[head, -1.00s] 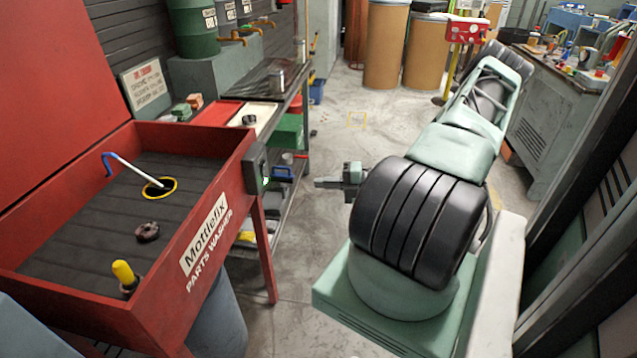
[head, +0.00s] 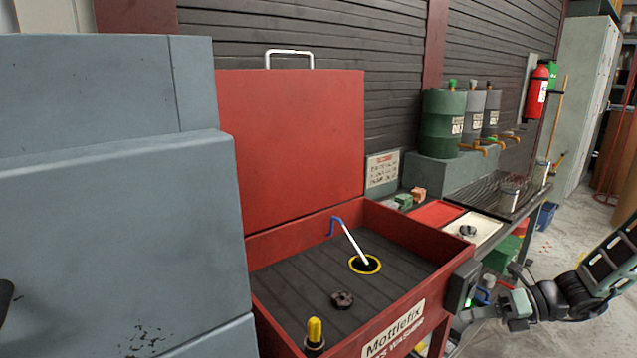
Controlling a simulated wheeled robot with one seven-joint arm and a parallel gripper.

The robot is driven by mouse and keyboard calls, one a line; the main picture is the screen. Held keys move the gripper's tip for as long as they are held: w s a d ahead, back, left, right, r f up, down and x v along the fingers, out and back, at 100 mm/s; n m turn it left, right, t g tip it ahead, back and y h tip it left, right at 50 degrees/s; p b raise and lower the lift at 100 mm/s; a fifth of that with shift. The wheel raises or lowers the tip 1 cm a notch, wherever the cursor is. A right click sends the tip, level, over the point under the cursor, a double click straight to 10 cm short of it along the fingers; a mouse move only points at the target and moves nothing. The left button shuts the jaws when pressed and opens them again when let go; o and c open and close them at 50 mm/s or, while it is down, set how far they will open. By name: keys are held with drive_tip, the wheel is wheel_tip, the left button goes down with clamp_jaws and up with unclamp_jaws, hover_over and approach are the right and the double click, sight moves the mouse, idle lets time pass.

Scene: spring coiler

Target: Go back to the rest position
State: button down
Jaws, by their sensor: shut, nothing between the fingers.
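My gripper (head: 468,316) shows at the lower right of the head view, at the end of my dark, pale-green arm, which comes in from the right edge. Its fingers point left, and I see nothing held between them. In the picture it lies beside the right front corner of the red parts washer (head: 405,300). I cannot tell the exact gap between them.
A large grey-blue cabinet (head: 110,240) fills the left side. A yellow-handled tool (head: 314,335) and a dark round part (head: 342,300) are in the washer. Drums (head: 443,118) stand behind. A fire extinguisher (head: 537,92) hangs right. Floor shows at the far right.

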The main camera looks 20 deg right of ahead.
drive_tip(key=s+a+r+n+g+h, duration=0.3)
drive_tip(key=a+r+n+g, duration=0.15)
drive_tip(key=a+n, duration=0.55)
drive_tip(key=s+a+r+n+g+h, duration=0.3)
drive_tip(key=a+r+n+g, duration=0.15)
drive_tip(key=a+n, duration=0.65)
drive_tip(key=s+a+r+n+t+h, duration=0.1)
drive_tip(key=s+a+n, duration=0.4)
drive_tip(key=n, duration=0.5)
drive_tip(key=s+a+r+n+t+h+p, duration=0.1)
drive_tip(key=s+a+r+n+h, duration=0.3)
drive_tip(key=n, duration=0.7)
drive_tip(key=s+a+r, duration=0.1)
drive_tip(key=s+r, duration=0.1)
drive_tip(key=s, duration=0.1)
drive_tip(key=shift+s+r+t+h+p, duration=0.15)
drive_tip(key=shift+s+t+h+p, duration=0.15)
drive_tip(key=shift+t, duration=0.1)
